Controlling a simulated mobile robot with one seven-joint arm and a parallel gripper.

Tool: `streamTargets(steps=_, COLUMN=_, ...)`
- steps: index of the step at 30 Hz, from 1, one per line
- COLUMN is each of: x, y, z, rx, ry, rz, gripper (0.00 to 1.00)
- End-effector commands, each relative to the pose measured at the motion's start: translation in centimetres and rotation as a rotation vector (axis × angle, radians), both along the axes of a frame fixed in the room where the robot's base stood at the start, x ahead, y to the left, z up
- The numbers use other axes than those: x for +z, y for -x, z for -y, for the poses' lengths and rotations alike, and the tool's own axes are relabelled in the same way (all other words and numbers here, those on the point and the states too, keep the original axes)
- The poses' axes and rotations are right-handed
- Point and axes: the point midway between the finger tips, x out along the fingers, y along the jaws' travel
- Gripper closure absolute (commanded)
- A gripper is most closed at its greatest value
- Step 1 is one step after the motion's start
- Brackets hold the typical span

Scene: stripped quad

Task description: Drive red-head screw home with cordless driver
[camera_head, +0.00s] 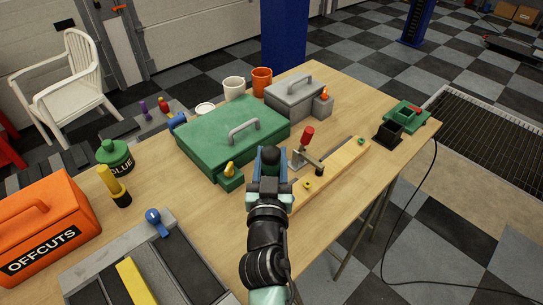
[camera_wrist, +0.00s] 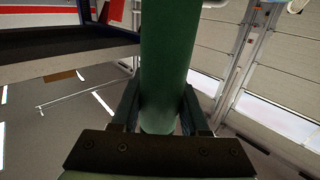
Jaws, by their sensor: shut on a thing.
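My gripper (camera_head: 268,180) is over the near edge of the wooden table, between the green case and the pale wooden board (camera_head: 340,163). In the wrist view, it is shut on a thick dark-green cylinder (camera_wrist: 163,60), which looks like the cordless driver's handle. A dark part (camera_head: 270,155) shows above my gripper; the rest of the held thing is hidden by my arm. The board carries a yellow ring (camera_head: 308,184) and a green ring (camera_head: 361,141). A clamp with a red handle (camera_head: 307,135) stands at the board. I cannot make out a red-head screw for certain.
A green case (camera_head: 225,135) and a grey case (camera_head: 296,93) stand behind. A black open box (camera_head: 388,134) and a green tray (camera_head: 413,118) are at right. Left are an orange OFFCUTS box (camera_head: 45,225), a glue pot (camera_head: 115,154) and a yellow-and-black torch-like tool (camera_head: 114,187).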

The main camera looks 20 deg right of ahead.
Motion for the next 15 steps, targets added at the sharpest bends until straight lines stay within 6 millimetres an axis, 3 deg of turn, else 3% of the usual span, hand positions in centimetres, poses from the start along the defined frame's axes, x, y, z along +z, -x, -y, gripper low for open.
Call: streamTargets(steps=15, x=-0.22, y=-0.03, z=-0.01, rx=0.001, ry=0.002, rz=0.005, gripper=1.0)
